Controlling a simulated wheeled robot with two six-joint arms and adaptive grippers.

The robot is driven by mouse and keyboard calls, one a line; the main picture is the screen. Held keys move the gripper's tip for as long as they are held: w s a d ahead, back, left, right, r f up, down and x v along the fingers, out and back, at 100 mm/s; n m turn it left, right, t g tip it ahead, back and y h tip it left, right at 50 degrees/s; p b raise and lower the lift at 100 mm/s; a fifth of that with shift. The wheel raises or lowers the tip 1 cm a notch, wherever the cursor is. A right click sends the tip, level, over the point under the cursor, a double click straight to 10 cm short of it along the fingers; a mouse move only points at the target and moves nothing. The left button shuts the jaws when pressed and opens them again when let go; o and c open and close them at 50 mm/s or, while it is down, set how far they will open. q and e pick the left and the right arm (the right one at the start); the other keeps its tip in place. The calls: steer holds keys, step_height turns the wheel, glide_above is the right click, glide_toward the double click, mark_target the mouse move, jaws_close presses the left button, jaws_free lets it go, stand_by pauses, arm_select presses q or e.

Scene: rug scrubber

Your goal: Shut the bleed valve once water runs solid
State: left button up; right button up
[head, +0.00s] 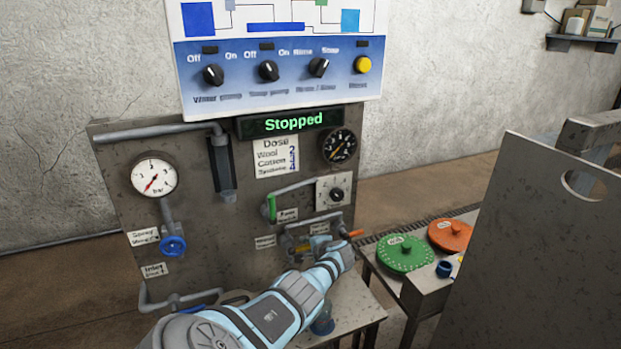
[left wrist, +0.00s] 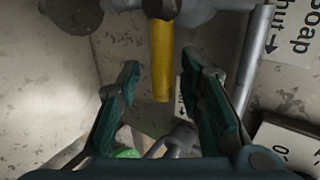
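A yellow valve lever (left wrist: 162,62) hangs from a grey pipe fitting in the left wrist view. It also shows small in the head view (head: 301,248), behind my arm. My left gripper (left wrist: 160,68) is open, its two dark teal fingers on either side of the lever with gaps showing. In the head view the left arm reaches up from the bottom to the lower right of the panel, and its fingers are hard to make out. Labels by the fittings read "Soap" and "shut" with an arrow. Whether water is running is not visible. My right gripper is not in view.
The panel display (head: 289,123) reads "Stopped". An orange-handled lever (head: 350,234), a green lever (head: 271,207) and a blue knob (head: 173,246) sit on the panel. Green (head: 404,253) and orange (head: 450,234) discs lie right. A grey plate (head: 535,255) stands at the right.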

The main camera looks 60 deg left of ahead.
arm_select(q)
steer(key=shift+w, duration=0.1)
steer(key=shift+d+r, duration=0.4)
steer(key=shift+d, duration=0.05)
steer(key=v, duration=1.1)
steer(key=shift+f, duration=0.15)
steer(key=p+v, duration=0.5)
steer(key=v, duration=0.4)
